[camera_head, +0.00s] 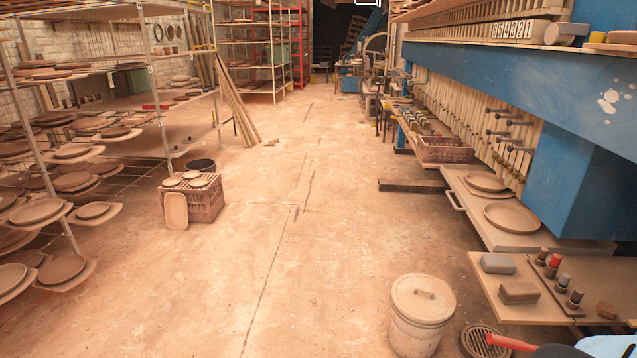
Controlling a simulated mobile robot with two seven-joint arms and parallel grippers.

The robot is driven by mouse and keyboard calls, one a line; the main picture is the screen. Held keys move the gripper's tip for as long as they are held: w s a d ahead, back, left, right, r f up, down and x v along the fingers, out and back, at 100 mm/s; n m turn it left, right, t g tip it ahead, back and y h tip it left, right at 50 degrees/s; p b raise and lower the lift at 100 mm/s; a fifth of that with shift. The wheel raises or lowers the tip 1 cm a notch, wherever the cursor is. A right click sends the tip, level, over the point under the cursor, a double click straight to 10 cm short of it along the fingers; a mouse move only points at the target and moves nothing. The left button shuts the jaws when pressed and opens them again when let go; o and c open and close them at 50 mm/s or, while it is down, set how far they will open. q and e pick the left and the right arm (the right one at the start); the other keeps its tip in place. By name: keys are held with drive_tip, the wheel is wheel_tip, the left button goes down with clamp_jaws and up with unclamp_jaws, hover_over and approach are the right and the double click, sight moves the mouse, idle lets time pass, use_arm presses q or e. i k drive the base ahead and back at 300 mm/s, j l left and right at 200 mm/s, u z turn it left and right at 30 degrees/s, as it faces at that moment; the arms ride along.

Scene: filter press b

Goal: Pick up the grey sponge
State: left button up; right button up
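A grey block that looks like the grey sponge (497,263) lies flat on a low beige board at the right, below the blue press. A browner block (519,292) of similar shape lies just in front of it on the same board. Neither gripper can be made out in the head view. A red rod with black and white parts (515,343) is cut off at the bottom right edge; I cannot tell what it belongs to.
Several upright tools (555,265) stand right of the sponge on the board. A lidded bucket (421,312) and a round grate (484,341) are on the floor in front. Shelves of plates line the left, with a crate (205,200) beside them. The middle floor is clear.

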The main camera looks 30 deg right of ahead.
sight(491, 264)
drive_tip(key=i+z, duration=0.25)
drive_tip(key=i, duration=0.4)
drive_tip(key=i+j+z, duration=0.25)
drive_tip(key=i, duration=0.4)
drive_tip(key=i+l+z, duration=0.1)
drive_tip(key=i+z, duration=0.15)
drive_tip(key=z, duration=0.15)
drive_tip(key=i+z, duration=0.25)
drive_tip(key=z, duration=0.2)
drive_tip(key=i+j+z, duration=0.1)
drive_tip(key=i+z, duration=0.15)
drive_tip(key=z, duration=0.15)
drive_tip(key=i+z, duration=0.15)
drive_tip(key=z, duration=0.3)
drive_tip(key=i+z, duration=0.15)
drive_tip(key=z, duration=0.35)
drive_tip(key=i+z, duration=0.1)
drive_tip(key=z, duration=0.35)
drive_tip(key=i+j+z, duration=0.1)
drive_tip(key=i+z, duration=0.15)
drive_tip(key=z, duration=0.25)
drive_tip(key=i+j+z, duration=0.2)
drive_tip(key=z, duration=0.25)
